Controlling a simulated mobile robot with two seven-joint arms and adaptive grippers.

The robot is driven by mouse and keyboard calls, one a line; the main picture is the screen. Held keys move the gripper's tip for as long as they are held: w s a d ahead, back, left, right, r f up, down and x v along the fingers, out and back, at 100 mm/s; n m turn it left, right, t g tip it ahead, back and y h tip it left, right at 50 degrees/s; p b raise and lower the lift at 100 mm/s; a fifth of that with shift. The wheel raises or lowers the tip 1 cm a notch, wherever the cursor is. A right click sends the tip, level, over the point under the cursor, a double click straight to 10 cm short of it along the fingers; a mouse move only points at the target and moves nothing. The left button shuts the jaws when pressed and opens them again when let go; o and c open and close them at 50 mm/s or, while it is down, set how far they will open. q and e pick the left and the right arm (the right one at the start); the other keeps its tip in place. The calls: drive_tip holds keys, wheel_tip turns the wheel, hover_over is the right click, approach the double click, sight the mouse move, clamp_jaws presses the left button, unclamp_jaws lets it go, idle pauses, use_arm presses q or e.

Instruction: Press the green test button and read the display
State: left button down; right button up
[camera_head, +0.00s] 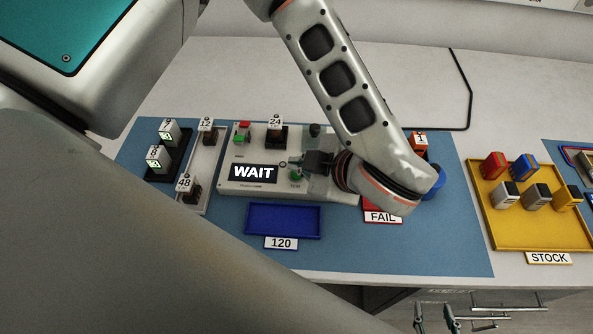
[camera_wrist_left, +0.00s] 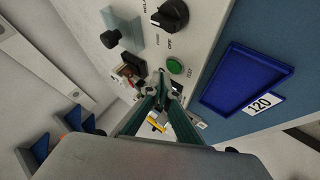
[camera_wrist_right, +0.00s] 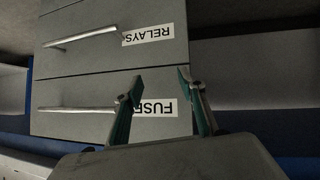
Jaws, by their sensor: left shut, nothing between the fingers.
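The grey tester (camera_head: 345,197) lies on the blue mat. Its display (camera_head: 254,173) reads "WAIT". The green test button (camera_head: 296,176) is on its front right part, and it also shows in the left wrist view (camera_wrist_left: 175,64). My left gripper (camera_head: 294,162) is shut and empty, close to the button; in the left wrist view its fingertips (camera_wrist_left: 168,84) are just beside it, and I cannot tell whether they touch. The button's face is uncovered there. My right gripper (camera_head: 434,318) is low in front of the table; in the right wrist view (camera_wrist_right: 158,80) it is open and empty.
A relay marked 24 (camera_head: 275,133) sits on the tester. Relays stand to its left. A blue tray labelled 120 (camera_head: 283,234) is in front; the FAIL tray (camera_head: 383,216) is partly hidden by my arm. The yellow STOCK tray (camera_head: 490,232) is right. Drawers (camera_wrist_right: 75,75) are below.

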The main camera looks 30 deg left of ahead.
sight(298, 176)
use_arm(q)
drive_tip(key=shift+r+p, duration=0.3)
drive_tip(key=shift+r, duration=0.25)
use_arm(e)
drive_tip(key=shift+w+r, duration=0.4)
drive_tip(key=shift+r, duration=0.2)
use_arm(q)
wheel_tip(298, 176, up, 2)
drive_tip(key=shift+r+p, duration=0.2)
drive_tip(key=shift+p, duration=0.5)
use_arm(e)
drive_tip(key=shift+w+r, duration=0.2)
drive_tip(key=shift+r, duration=0.35)
drive_tip(key=shift+w+r, duration=0.15)
drive_tip(key=shift+r, duration=0.35)
use_arm(q)
drive_tip(key=shift+r+p, duration=0.55)
drive_tip(key=shift+r, duration=0.3)
use_arm(e)
drive_tip(key=shift+r, duration=0.65)
use_arm(q)
drive_tip(key=shift+f, duration=0.1)
use_arm(e)
drive_tip(key=shift+s+f, duration=0.25)
drive_tip(key=shift+s, duration=0.05)
drive_tip(key=shift+w, duration=0.1)
drive_tip(key=shift+w+r+t, duration=0.2)
drive_tip(key=shift+w+t, duration=0.05)
drive_tip(key=shift+t, duration=0.05)
